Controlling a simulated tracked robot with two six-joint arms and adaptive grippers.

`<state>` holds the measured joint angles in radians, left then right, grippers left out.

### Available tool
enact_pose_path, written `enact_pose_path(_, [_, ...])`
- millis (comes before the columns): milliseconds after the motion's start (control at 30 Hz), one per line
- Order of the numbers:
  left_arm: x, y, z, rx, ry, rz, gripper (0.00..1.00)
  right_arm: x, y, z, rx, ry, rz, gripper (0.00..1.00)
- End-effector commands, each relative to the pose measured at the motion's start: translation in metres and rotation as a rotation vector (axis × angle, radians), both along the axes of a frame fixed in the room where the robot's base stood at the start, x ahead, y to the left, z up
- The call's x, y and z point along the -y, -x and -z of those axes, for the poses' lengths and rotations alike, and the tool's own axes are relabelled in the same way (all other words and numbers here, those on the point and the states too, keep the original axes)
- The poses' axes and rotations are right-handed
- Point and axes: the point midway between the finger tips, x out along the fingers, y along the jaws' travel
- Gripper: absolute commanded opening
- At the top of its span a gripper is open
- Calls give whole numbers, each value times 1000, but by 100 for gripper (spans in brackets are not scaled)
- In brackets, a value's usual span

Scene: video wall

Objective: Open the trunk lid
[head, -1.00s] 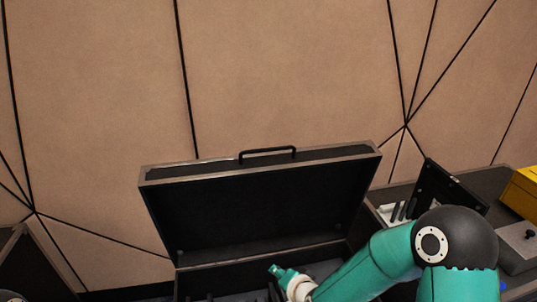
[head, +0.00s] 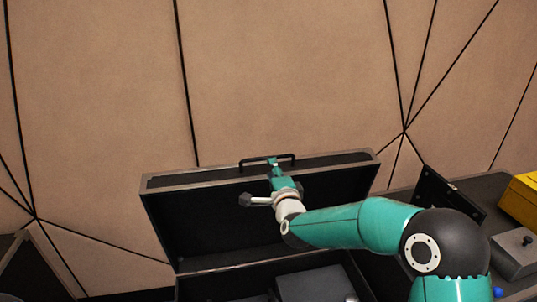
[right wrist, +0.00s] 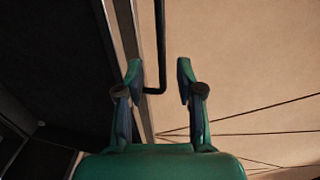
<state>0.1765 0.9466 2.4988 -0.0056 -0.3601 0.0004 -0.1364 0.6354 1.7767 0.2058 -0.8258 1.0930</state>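The black trunk lid (head: 205,220) with a grey rim stands raised, its dark inner side facing me in the head view. A black bar handle (head: 250,158) is on its top edge. My right gripper (head: 273,163) is in front of the lid, its tips at the handle. In the right wrist view the two green fingers of this gripper (right wrist: 160,72) are apart, with the end of the handle (right wrist: 160,35) between them. I cannot tell whether a finger touches it. The trunk body (head: 215,280) is below, partly hidden. My left gripper is not in view.
A dark grey box (head: 320,285) is inside the trunk. To the right are a raised black panel (head: 450,190), a grey box with a knob (head: 515,255) and a yellow box (head: 522,198). A tan panelled wall (head: 280,80) stands behind the lid.

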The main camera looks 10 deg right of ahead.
Motion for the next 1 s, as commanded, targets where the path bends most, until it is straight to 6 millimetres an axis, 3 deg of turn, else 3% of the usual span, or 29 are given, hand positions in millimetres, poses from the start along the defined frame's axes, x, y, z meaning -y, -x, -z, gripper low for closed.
enact_pose_path(200, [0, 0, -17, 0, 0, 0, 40, 0, -40, 0, 0, 1, 0, 37])
enact_pose_path(400, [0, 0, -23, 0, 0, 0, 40, 0, -62, 2, -1, 1, -1, 37])
enact_pose_path(867, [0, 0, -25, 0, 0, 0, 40, -1, -71, 3, -1, 1, -2, 37])
enact_pose_path(1000, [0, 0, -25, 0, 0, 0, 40, -1, -71, 3, -1, 1, -2, 15])
